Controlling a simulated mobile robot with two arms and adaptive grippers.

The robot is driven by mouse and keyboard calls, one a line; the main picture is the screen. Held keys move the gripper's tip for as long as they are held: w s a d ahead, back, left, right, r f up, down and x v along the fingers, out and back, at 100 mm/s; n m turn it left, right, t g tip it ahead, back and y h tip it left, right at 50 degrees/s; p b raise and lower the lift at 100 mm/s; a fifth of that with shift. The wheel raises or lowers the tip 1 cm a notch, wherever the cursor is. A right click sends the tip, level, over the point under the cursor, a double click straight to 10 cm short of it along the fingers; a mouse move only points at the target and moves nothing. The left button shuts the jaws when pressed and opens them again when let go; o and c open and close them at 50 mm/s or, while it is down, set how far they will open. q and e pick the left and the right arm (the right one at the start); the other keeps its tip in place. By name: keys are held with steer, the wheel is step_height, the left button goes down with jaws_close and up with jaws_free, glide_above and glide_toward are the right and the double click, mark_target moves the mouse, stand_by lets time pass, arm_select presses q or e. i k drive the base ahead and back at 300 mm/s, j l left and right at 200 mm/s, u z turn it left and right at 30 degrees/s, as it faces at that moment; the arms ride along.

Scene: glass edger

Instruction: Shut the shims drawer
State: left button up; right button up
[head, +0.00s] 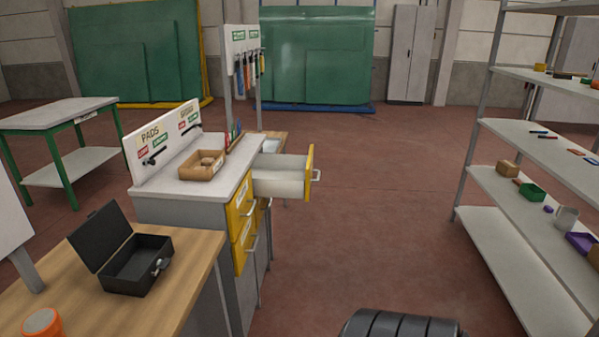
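One drawer (280,183) of the grey cabinet with yellow fronts stands pulled well out to the right. Its yellow front (309,172) is seen nearly edge-on, with a pale handle (316,176) on its outer side. The visible part of its pale interior looks empty. I cannot read a label on it, so I cannot tell from the picture that it is the shims drawer. Two nearer yellow drawer fronts, an upper one (241,203) and a lower one (243,243), look shut. Neither of my grippers is in view.
The cabinet top (225,178) holds a cardboard tray (202,166) and a PADS sign board (165,140). A wooden bench (195,262) with an open black box (137,265) stands nearer. Shelves (540,185) stand at right. The floor (380,220) between is clear.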

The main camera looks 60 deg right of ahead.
mark_target(272, 175)
steer(key=l+z, duration=0.1)
steer(key=z, duration=0.35)
steer(key=l+z, duration=0.15)
steer(key=z, duration=0.25)
steer(key=l+z, duration=0.1)
steer(key=z, duration=0.35)
steer(key=l+z, duration=0.15)
steer(key=z, duration=0.25)
steer(key=i+l, duration=0.15)
steer(key=l, duration=0.25)
steer(key=i+l+z, duration=0.15)
steer(key=l, duration=0.2)
steer(key=i+l+u, duration=0.2)
steer(key=i, duration=0.25)
steer(key=i+l+u, duration=0.15)
steer(key=i, duration=0.3)
